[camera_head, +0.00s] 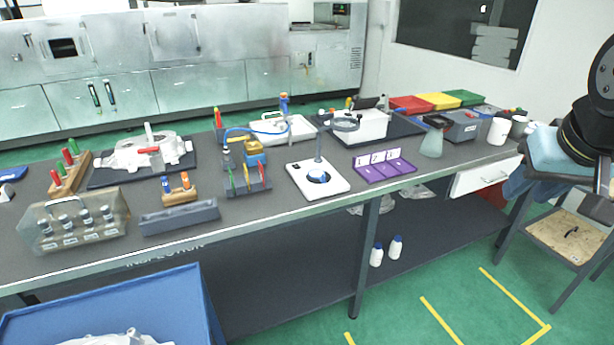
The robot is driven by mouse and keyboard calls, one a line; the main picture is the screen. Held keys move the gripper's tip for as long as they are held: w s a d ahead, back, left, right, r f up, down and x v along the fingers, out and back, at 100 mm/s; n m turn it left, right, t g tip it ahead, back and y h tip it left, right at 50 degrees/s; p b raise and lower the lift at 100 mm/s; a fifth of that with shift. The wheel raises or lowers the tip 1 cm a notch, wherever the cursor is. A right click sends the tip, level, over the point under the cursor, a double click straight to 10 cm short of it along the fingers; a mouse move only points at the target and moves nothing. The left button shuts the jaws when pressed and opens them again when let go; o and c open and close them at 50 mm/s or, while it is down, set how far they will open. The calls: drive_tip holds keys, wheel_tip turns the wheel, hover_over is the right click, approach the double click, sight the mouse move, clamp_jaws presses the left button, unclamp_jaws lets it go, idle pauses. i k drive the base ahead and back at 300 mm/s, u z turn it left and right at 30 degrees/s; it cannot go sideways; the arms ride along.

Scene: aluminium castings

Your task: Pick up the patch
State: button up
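I cannot pick out a patch with certainty. A purple tray (385,172) with white labelled sections lies flat on the front right of the long dark workbench (300,206). Anything small lying in it is too small to tell. A white square plate (317,179) with a round centre and a dark upright post stands to its left. My gripper's fingers do not show in this view. Dark rounded parts fill the right edge, and I cannot tell whether they are mine.
Red, yellow and green trays (438,101) sit at the back right. A grey trough (180,216), a clear case (72,222) and tool racks fill the left. A blue-rimmed cart (205,300) stands front left. A light blue cloth (556,152) lies right. Green floor is open at front right.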

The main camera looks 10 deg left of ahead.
sight(316, 174)
drive_tip(key=u, duration=0.15)
drive_tip(key=i, duration=1)
drive_tip(key=z, duration=0.05)
